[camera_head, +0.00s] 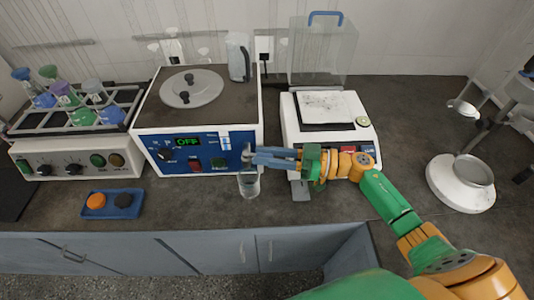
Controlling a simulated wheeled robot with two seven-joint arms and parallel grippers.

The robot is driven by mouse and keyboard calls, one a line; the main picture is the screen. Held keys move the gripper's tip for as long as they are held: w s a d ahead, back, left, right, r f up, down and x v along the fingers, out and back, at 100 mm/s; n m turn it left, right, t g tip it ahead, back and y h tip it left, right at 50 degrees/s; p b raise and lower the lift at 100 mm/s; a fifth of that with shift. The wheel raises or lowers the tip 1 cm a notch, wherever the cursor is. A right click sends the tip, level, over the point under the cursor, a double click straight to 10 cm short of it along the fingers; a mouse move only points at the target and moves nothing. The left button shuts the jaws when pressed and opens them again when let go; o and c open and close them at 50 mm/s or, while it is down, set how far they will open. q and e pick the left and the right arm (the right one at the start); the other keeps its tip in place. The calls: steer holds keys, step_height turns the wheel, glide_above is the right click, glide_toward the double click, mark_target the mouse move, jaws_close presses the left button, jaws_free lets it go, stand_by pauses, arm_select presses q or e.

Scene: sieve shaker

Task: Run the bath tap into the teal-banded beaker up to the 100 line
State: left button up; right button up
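The bath (205,101) is a white box with a brown top, a round grey lid and a blue front panel; its green display reads OFF. Its small tap (247,151) is at the right of the front panel. A clear beaker (249,187) stands below the tap on the counter; its band, lines and water level are too small to make out. My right gripper (257,158) reaches in from the right, its blue-grey fingertips beside the tap and above the beaker. I cannot tell whether they touch the tap or how far they are apart. My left gripper is out of view.
A white balance (290,128) stands behind my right arm. A sieve shaker or tube rack unit (60,160) with several coloured-cap flasks is at the left. A blue tray (111,211) with an orange and a dark cap lies in front. A white stand (452,193) is at right.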

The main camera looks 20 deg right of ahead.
jaws_close()
steer(key=shift+r, duration=0.1)
stand_by(1.0)
